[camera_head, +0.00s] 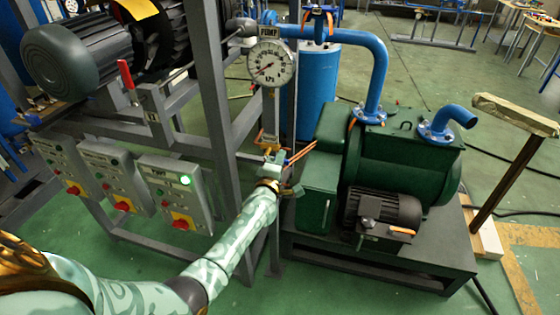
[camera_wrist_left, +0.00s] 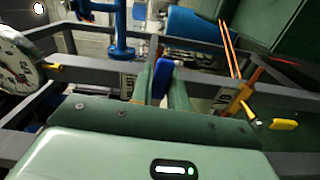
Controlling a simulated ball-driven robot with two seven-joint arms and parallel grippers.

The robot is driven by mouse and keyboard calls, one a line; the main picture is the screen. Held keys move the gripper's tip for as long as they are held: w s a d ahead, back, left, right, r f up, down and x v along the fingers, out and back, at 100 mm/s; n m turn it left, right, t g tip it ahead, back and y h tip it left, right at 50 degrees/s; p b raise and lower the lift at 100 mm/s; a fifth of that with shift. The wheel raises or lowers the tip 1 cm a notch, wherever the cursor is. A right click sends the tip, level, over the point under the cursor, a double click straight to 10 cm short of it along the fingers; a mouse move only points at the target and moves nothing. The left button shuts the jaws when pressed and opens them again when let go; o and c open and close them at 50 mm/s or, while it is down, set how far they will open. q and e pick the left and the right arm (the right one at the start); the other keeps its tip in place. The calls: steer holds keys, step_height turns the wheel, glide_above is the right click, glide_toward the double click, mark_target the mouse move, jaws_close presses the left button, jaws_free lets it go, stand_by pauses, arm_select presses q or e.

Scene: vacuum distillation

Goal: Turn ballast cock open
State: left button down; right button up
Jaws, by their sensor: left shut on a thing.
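My left gripper (camera_head: 274,163) reaches the pipework between the grey frame post and the green pump. In the left wrist view its two green fingers (camera_wrist_left: 164,88) are shut on a small blue handle (camera_wrist_left: 163,73), seemingly the ballast cock's handle. The handle stands up between the fingers. In the head view the gripper hides it, and the cock's body cannot be made out. The green pump (camera_head: 397,170) stands just right of the gripper. My right gripper is not in view.
A PUMP gauge (camera_head: 271,63) hangs above my gripper. Copper-coloured tubes (camera_wrist_left: 229,49) and a brass fitting (camera_wrist_left: 235,101) lie close on the right in the wrist view. Control boxes (camera_head: 174,192) with red knobs are at left; the PUMP one has a lit green lamp. A blue pipe (camera_head: 376,62) arches over the pump.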

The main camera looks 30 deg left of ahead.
arm_select(q)
steer(key=c, duration=1.4)
jaws_free()
steer(key=shift+o, duration=0.2)
steer(key=p+v, duration=0.4)
steer(key=v, duration=1.2)
steer(key=shift+s+d, duration=0.1)
steer(key=shift+s, duration=0.05)
